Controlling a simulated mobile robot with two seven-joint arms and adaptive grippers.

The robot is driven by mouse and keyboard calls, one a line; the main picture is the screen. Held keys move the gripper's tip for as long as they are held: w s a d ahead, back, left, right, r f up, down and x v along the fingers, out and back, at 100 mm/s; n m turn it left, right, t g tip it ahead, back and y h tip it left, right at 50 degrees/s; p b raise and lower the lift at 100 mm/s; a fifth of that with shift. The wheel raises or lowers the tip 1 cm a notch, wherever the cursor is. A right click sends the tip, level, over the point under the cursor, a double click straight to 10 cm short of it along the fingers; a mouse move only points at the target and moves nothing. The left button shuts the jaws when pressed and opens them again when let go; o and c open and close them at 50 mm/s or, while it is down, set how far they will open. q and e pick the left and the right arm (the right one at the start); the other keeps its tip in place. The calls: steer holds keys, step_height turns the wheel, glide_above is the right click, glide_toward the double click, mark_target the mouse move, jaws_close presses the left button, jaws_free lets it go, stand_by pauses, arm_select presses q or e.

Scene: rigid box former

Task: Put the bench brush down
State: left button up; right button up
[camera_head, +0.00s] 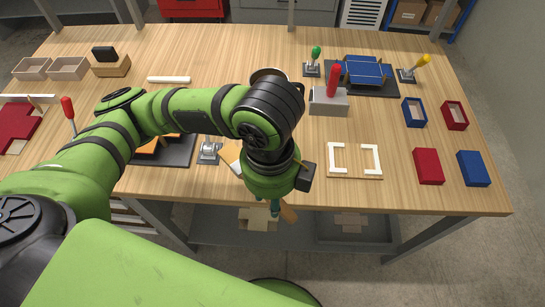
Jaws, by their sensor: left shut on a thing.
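My left arm reaches in from the left, and its wrist hangs over the front edge of the wooden bench. My left gripper (275,208) is mostly hidden under the wrist; only its dark lower part shows. It is shut on the bench brush, whose wooden handle (289,213) sticks out at the lower right of the wrist. A pale piece at the upper left of the wrist may be the brush's other end. The wrist hides the middle of the brush, and I cannot tell whether it touches the bench. My right gripper is not in view.
A wooden board with white brackets (354,160) lies right of the wrist. Beyond are a grey block with a red handle (329,102), a blue fixture (363,72), and red and blue boxes (428,166). An orange-and-dark fixture (170,150) is left. The back middle is fairly clear.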

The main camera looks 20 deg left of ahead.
arm_select(q)
steer(key=w+f, duration=0.2)
steer(key=w, duration=0.1)
steer(key=w+a+f, duration=0.1)
steer(key=w+f, duration=0.1)
steer(key=w, duration=0.2)
steer(key=w+f+p, duration=0.1)
steer(key=w+f, duration=0.1)
steer(key=w, duration=0.2)
steer(key=shift+w+a+f, duration=0.15)
steer(key=shift+a+f, duration=0.25)
steer(key=shift+f+p, duration=0.4)
steer(key=shift+f, duration=1.6)
steer(key=o, duration=1.1)
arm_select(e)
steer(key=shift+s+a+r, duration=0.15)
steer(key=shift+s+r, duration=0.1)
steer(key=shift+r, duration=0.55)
arm_select(q)
steer(key=shift+o, duration=0.2)
step_height(320, 180, up, 12)
steer(key=b, duration=0.1)
steer(key=shift+b, duration=0.4)
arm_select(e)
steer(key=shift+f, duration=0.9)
